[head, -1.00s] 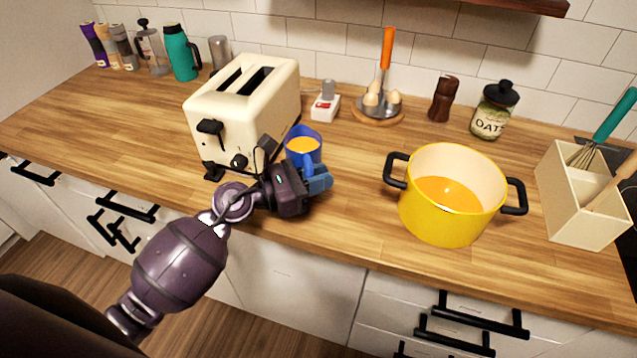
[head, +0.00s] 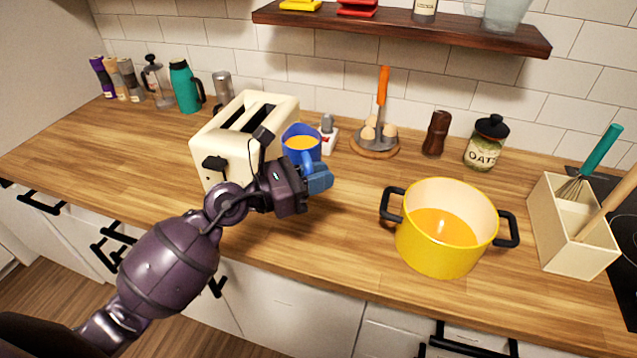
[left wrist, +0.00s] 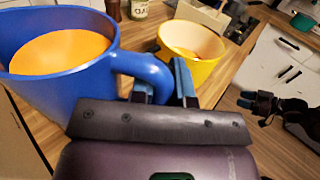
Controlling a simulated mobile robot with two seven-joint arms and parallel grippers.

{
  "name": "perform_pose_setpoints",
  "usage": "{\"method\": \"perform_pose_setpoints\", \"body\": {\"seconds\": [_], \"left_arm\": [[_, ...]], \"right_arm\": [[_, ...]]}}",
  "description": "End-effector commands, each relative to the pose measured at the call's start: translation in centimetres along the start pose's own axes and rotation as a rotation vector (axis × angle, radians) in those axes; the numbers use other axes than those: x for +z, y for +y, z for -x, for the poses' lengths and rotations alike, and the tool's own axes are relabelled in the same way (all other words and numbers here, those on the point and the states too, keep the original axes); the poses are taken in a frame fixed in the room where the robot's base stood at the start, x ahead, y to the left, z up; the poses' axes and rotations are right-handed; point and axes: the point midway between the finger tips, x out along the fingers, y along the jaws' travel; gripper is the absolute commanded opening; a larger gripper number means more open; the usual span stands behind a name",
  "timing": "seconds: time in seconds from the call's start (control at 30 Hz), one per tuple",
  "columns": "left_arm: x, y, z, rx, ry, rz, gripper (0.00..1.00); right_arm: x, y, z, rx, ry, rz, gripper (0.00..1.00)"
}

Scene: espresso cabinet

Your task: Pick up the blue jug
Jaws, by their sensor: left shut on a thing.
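The blue jug (head: 292,133), with an orange filling, is held above the counter in front of the cream toaster's right end in the head view. My left gripper (head: 316,180) is shut on the jug's handle. In the left wrist view, the jug (left wrist: 75,88) fills the left side, and its handle runs to the blue fingers of my left gripper (left wrist: 165,82). The jug looks about upright, and its filling stays inside. My right gripper (left wrist: 250,101) shows small at the right of the left wrist view, away from the jug; its opening is unclear.
A yellow pot (head: 440,252) with orange liquid stands to the right, with bare counter (head: 345,215) between. An egg holder (head: 375,148) and an oats jar (head: 486,148) stand near the wall. A wooden shelf (head: 400,30) hangs above.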

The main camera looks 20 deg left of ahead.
Motion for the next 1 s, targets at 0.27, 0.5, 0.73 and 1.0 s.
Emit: {"method": "perform_pose_setpoints", "body": {"seconds": [0.27, 0.5, 0.73, 1.0], "left_arm": [[2.5, 0.0, 0.0, 0.000, -0.002, -0.003, 0.00], [3.8, 0.0, 0.0, -0.001, -0.001, -0.003, 0.00], [4.7, 0.0, 0.0, -0.001, -0.002, -0.002, 0.00], [4.8, 0.0, 0.1, 0.001, -0.001, -0.001, 0.00]], "right_arm": [[-0.1, 0.2, 0.7, 0.002, -0.010, 0.000, 0.43], [-0.3, 0.2, 0.7, 0.002, -0.007, 0.000, 0.43], [-0.6, 0.2, 0.6, 0.001, -0.004, 0.001, 0.43], [-0.8, 0.1, 0.5, 0.000, -0.001, 0.002, 0.43]]}}
